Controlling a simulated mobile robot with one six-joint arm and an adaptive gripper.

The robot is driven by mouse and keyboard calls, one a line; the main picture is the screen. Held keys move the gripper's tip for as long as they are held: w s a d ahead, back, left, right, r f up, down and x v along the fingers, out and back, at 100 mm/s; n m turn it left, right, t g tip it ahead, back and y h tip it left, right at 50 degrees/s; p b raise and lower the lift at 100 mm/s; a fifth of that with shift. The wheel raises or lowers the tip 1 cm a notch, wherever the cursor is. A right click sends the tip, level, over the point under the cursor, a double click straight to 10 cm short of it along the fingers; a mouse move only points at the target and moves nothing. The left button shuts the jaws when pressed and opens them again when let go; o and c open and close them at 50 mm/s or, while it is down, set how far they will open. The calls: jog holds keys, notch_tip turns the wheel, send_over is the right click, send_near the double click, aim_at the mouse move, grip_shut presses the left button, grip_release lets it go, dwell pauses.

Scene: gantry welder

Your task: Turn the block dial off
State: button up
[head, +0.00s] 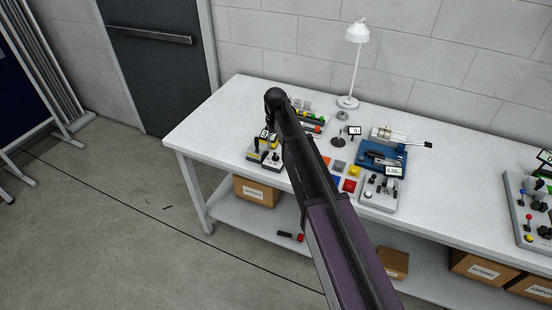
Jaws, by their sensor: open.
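A small grey control block (269,165) stands near the left front of the white workbench, with dark knobs, a yellow part and small displays. A black knob (275,157) sits on its right side. A second grey control panel (380,193) with a lit display and black levers stands right of my arm. No label shows which part is the block dial, and its setting is too small to read. My arm reaches up from the bottom, its black joint above the bench left of centre. My gripper is not visible; the arm likely hides it.
The white bench (210,122) is bare at its left end. Coloured tiles (350,186), a blue device (382,158) and a white lamp (348,101) stand right of my arm. Another control panel (530,210) is at the far right. Cardboard boxes (254,192) sit on the lower shelf.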

aim_at(275, 155)
jog(key=shift+f+b, duration=2.95)
jog(key=shift+f, duration=0.25)
grip_shut()
